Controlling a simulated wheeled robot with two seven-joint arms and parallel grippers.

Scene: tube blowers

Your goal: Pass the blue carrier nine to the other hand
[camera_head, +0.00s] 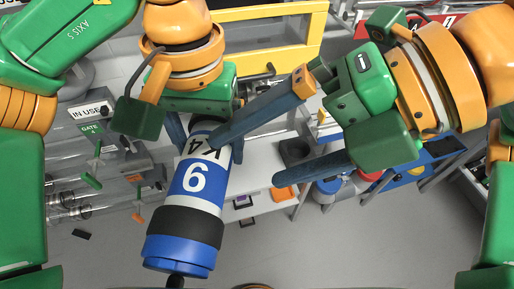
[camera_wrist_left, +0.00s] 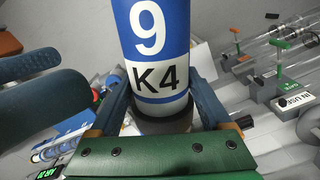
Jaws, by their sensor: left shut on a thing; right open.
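The blue carrier nine (camera_head: 197,182) is a cylinder with a white 9, a white K4 band, a dark ring and a blue end. It hangs tilted from my left gripper (camera_head: 205,148), which is shut on its upper part. In the left wrist view the carrier (camera_wrist_left: 155,45) stands between the two fingers of my left gripper (camera_wrist_left: 160,88). My right gripper (camera_head: 246,162) is open to the right of the carrier. Its upper finger crosses in front of the K4 band; I cannot tell whether it touches. Its lower finger lies apart from the carrier.
A yellow frame (camera_head: 268,40) stands behind the grippers. Clear tubes (camera_head: 75,205) and an IN USE sign (camera_head: 88,112) are at the left. A white shelf (camera_head: 262,207) with small items is behind the right gripper's fingers. The grey floor (camera_head: 330,250) below is open.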

